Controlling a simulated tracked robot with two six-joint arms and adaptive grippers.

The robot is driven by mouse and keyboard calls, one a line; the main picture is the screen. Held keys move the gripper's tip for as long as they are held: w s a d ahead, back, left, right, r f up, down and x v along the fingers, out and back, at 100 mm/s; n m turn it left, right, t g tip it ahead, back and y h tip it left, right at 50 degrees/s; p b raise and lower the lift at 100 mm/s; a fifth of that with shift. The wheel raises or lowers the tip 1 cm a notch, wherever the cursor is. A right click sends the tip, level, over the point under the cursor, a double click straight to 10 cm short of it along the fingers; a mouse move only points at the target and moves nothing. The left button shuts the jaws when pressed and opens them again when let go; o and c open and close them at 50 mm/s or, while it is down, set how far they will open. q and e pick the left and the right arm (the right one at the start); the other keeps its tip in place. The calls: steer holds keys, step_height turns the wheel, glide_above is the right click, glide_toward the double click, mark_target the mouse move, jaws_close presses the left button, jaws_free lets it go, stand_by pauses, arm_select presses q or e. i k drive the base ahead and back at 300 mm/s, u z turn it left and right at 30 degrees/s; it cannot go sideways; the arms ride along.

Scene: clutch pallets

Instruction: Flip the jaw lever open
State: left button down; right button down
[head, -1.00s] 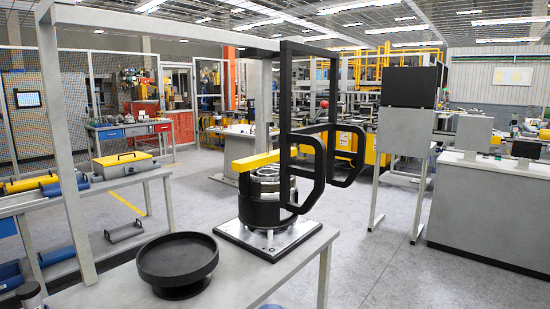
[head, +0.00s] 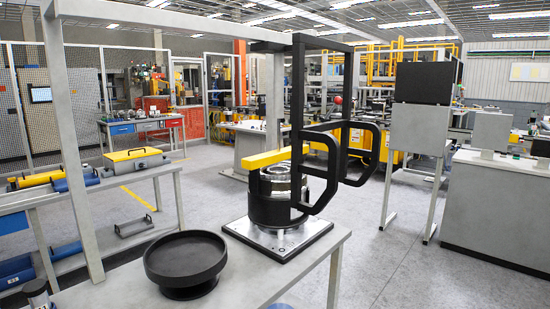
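A yellow lever bar (head: 276,158) lies across the top of a dark round clutch fixture (head: 270,210) with a shiny metal upper ring. The fixture stands on a metal base plate (head: 278,240) at the right end of the grey workbench (head: 235,289). A black frame with two handle loops (head: 340,155) stands in front of the fixture and hides part of its right side. Which part the task calls the jaw lever is not certain; the yellow bar lies about level. Neither of my grippers is in view.
A round black dish on a foot (head: 186,261) stands on the bench left of the fixture. A grey upright post (head: 72,150) rises at the bench's left. A shelf with yellow and blue parts (head: 120,182) is at the left. Open floor (head: 395,270) lies to the right.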

mark_target(338, 101)
steer(key=z, duration=0.75)
steer(key=i, duration=1.95)
steer(key=u, duration=0.55)
